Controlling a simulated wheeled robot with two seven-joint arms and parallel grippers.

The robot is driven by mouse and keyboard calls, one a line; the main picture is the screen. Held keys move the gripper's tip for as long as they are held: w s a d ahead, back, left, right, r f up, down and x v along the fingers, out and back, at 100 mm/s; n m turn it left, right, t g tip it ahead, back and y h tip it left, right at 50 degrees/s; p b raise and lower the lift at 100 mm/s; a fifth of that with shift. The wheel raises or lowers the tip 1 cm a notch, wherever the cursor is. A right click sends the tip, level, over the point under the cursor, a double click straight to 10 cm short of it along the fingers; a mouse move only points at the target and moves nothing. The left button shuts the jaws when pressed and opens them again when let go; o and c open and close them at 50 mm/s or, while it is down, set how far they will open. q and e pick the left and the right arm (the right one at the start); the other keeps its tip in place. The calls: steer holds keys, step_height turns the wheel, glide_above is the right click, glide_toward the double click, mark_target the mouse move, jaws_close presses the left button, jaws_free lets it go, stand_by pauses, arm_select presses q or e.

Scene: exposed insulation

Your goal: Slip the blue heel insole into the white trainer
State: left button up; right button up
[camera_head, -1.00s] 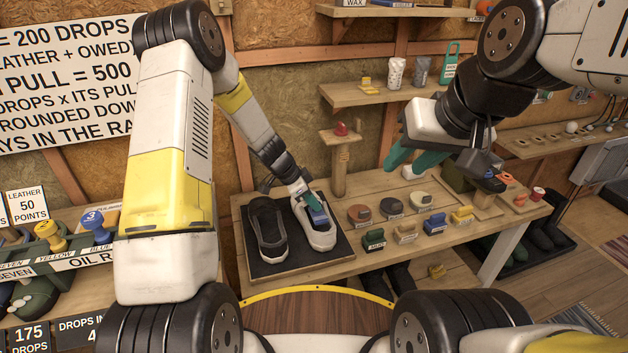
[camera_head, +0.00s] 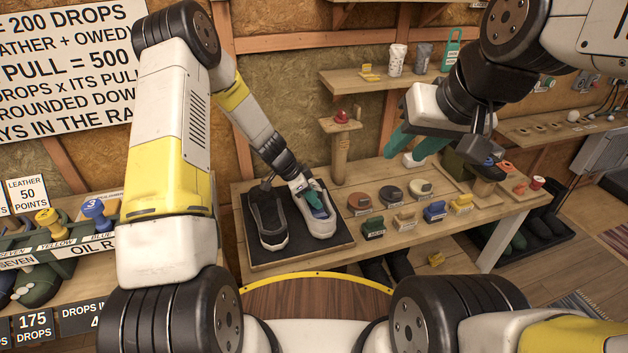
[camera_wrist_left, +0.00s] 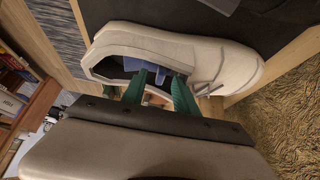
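The white trainer (camera_head: 322,228) stands on a dark mat (camera_head: 293,253) on the workbench, right of a dark shoe. In the left wrist view the trainer (camera_wrist_left: 215,60) lies sideways with its opening towards my gripper. The blue heel insole (camera_wrist_left: 172,66) is inside that opening, partly hidden by my fingers and the collar; a bit of blue (camera_head: 320,212) also shows in the head view. My left gripper (camera_wrist_left: 160,76) has its green fingertips in the opening, spread apart at the insole. My right gripper (camera_head: 402,156) is open and empty above the back of the bench.
The dark shoe (camera_head: 268,222) stands close left of the trainer. A wooden post (camera_head: 340,155) with a red knob rises behind the trainer.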

arm_select(q)
steer(key=v, duration=0.7)
steer(key=shift+r, duration=0.1)
steer(key=s+a+r+n+t+y, duration=0.15)
steer(key=s+r, duration=0.25)
steer(key=r, duration=0.6)
steer(key=s+a+r+n, duration=0.2)
steer(key=s+r+n, duration=0.15)
steer(key=r, duration=0.65)
steer(key=s+a+r+n+t, duration=0.1)
steer(key=s+a+r+n, duration=0.1)
steer(key=s, duration=0.4)
steer(key=s+a+r+n+t+y, duration=0.1)
steer(key=s+a+r+n, duration=0.1)
steer(key=s+r+n, duration=0.2)
steer(key=s+a+r+n+t+y, duration=0.1)
steer(key=s+r, duration=0.3)
steer(key=s, duration=0.5)
steer(key=shift+s+a+n, duration=0.35)
steer(key=shift+a+n, duration=0.1)
steer(key=shift+n, duration=0.45)
